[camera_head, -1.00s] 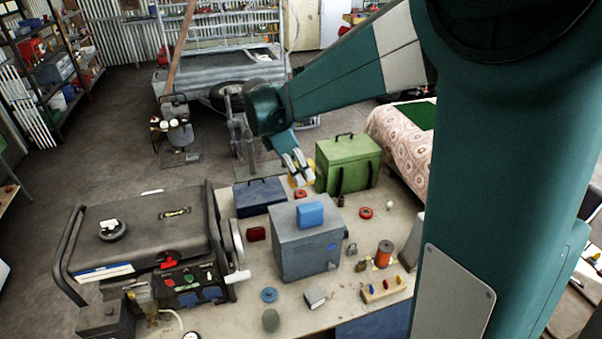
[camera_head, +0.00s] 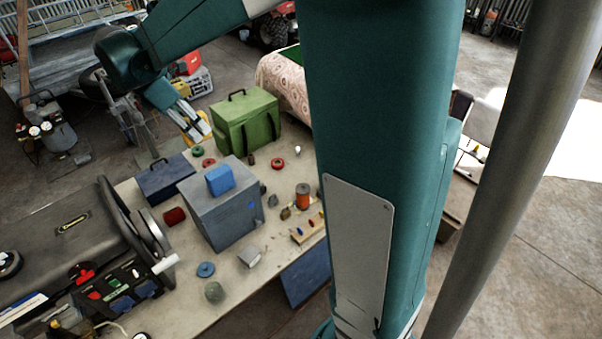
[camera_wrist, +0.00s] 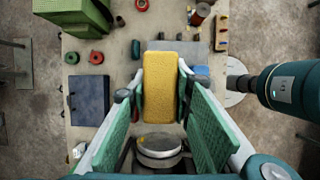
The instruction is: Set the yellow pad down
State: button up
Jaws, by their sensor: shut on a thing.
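The yellow pad (camera_wrist: 162,88) is clamped between the two green-lined fingers of my gripper (camera_wrist: 163,72) in the wrist view. In the head view, my gripper (camera_head: 194,124) is beside the left end of the green case, with a small part of the yellow pad (camera_head: 205,126) showing. The pad looks held above the bench (camera_head: 238,286), though its exact height is hard to tell. A blue pad (camera_head: 220,180) lies on top of the grey metal box (camera_head: 218,222), which stands nearer the head camera than my gripper.
The green case (camera_head: 245,120) and a dark blue box (camera_head: 165,180) stand close to my gripper. Red and green rings, an orange spool (camera_head: 303,196) and a peg block (camera_head: 308,230) lie around the grey box. A generator (camera_head: 70,235) fills the left side.

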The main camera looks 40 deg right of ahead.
jog(key=s+d+b, duration=0.3)
jog(key=d+b, duration=0.7)
jog(key=d, duration=3)
notch_tip(320, 180, down, 30)
jog(key=shift+w+a, duration=0.25)
jog(key=shift+f+b, duration=0.35)
jog(key=shift+f, duration=2.75)
jog(key=shift+f, duration=1.85)
jog(key=shift+f+b, duration=0.15)
jog(key=shift+b, duration=0.2)
